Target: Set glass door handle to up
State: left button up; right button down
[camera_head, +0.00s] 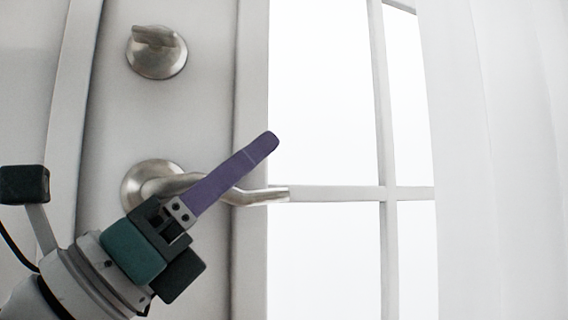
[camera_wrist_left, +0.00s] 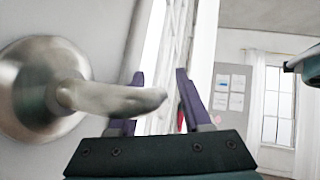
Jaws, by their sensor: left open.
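The silver door handle (camera_head: 255,196) is a curved lever on a round plate. It reaches to the right across the door's edge, roughly level with a slight droop. My left gripper (camera_head: 268,142) comes from the lower left, and its purple finger slants across the front of the lever, hiding part of it. In the left wrist view the handle (camera_wrist_left: 115,98) points toward the space between the two spread purple fingers of the left gripper (camera_wrist_left: 160,78). The fingers are open. I cannot tell whether they touch the lever.
A silver lock knob (camera_head: 157,55) sits on the door above the handle. Glass panes with white bars (camera_head: 335,193) lie to the right, beside a white curtain (camera_head: 490,150). The left wrist view shows a board with papers (camera_wrist_left: 230,92) and a window (camera_wrist_left: 277,105) far behind.

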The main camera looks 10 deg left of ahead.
pick_arm(q)
jog(key=b+v, duration=0.1)
jog(key=v, duration=0.9)
